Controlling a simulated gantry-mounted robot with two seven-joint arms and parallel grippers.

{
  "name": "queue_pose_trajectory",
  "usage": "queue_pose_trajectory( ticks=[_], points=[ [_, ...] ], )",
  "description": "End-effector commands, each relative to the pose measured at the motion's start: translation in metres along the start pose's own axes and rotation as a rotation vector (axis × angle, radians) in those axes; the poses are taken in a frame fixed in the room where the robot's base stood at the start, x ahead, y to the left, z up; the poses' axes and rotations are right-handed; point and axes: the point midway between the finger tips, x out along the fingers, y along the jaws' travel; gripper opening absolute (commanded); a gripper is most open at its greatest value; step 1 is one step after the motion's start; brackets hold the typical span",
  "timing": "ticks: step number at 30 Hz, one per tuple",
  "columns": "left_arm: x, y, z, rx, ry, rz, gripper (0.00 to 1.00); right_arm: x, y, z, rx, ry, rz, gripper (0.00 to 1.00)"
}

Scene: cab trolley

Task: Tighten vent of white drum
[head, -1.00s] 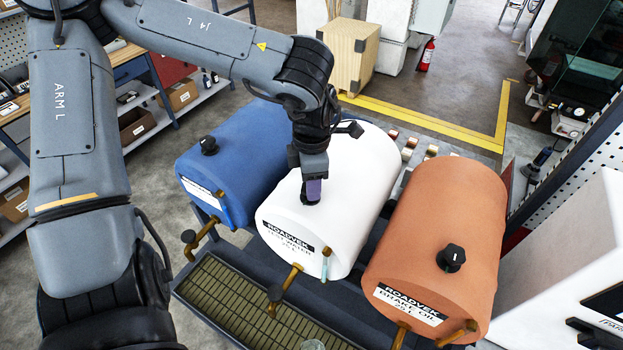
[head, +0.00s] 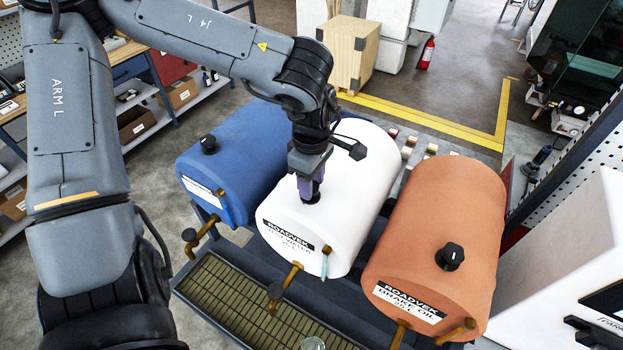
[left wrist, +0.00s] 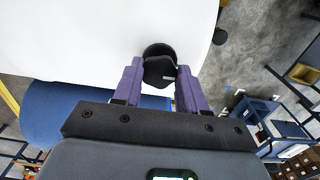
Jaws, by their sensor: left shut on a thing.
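The white drum (head: 345,190) lies on its side between the other two drums, with a label on its front end. Its black vent knob (head: 311,198) is on top, partly covered by my gripper. My left gripper (head: 310,190) points down at the vent with its purple fingers around the knob, shut on it. In the left wrist view the black vent (left wrist: 159,68) sits between the two purple fingers (left wrist: 160,88), against the white drum surface (left wrist: 90,35). My right gripper is not in view.
A blue drum (head: 240,150) with a black vent lies to the left and an orange drum (head: 430,240) to the right. Brass taps stick out at the drum fronts above a grated drip tray (head: 235,300). A wooden crate (head: 350,55) stands behind on the floor.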

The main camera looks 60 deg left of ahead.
Motion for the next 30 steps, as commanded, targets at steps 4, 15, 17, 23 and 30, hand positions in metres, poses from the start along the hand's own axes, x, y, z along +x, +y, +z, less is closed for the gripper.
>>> queue_pose_trajectory(
  ticks=[4,15,17,23,30],
  points=[
    [-0.0013,-0.0002,0.0009,0.017,-0.002,0.001,0.11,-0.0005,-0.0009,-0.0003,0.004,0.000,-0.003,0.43],
    [-0.0013,-0.0003,0.0010,0.020,-0.002,0.001,0.43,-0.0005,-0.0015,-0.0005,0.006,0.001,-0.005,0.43],
    [-0.0012,-0.0003,0.0010,0.020,-0.002,0.000,0.52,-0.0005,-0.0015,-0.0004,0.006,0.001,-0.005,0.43],
    [-0.0007,-0.0002,0.0005,0.018,-0.001,0.000,0.67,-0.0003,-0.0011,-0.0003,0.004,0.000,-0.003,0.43],
    [-0.0023,0.0001,0.0003,0.017,0.000,0.001,0.67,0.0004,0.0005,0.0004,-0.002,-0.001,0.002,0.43]
  ],
)
